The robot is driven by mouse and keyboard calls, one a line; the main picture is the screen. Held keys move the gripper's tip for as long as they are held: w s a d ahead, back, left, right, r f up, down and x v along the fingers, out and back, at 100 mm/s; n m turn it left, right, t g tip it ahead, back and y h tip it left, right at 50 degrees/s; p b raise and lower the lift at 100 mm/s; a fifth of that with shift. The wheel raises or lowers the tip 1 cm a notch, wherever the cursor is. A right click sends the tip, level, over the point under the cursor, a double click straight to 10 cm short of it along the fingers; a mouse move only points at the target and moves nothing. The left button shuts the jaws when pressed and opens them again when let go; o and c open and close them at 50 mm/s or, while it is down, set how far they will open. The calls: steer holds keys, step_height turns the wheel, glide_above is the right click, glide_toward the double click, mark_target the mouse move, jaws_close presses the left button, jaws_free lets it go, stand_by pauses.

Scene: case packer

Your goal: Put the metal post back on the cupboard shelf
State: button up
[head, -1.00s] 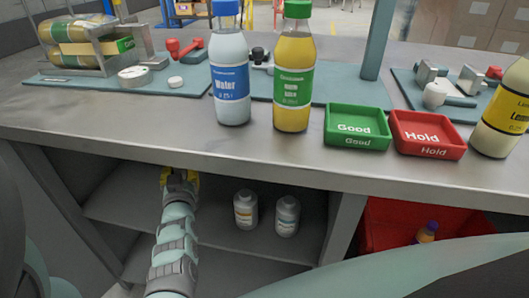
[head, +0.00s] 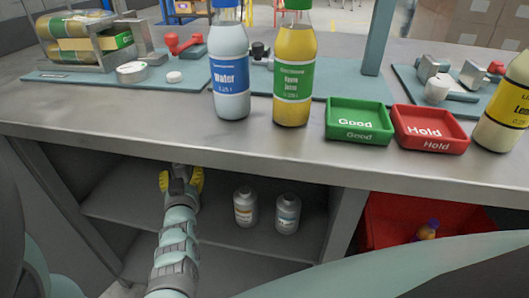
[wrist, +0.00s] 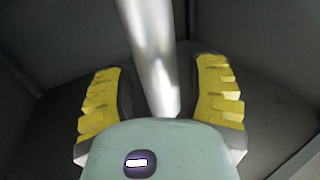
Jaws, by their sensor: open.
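The metal post (wrist: 152,50) is a bright, smooth cylinder in the wrist view. It runs from the top edge down between the two yellow fingers of my gripper (wrist: 165,95). Dark gaps show between the post and both fingers, so the gripper is open around it. In the head view my gripper (head: 180,181) is inside the cupboard under the bench, above the cupboard shelf (head: 235,235), at its left part. The post cannot be made out clearly there. Whether its base rests on the shelf is hidden.
Two small white bottles, one (head: 245,207) nearer my gripper and one (head: 286,213) farther right, stand on the shelf.

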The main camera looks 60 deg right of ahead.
steer(key=shift+r, duration=0.1)
steer(key=shift+r, duration=0.1)
steer(key=p+v, duration=0.2)
steer(key=v, duration=1)
steer(key=shift+w+a, duration=0.1)
steer(key=shift+a, duration=0.05)
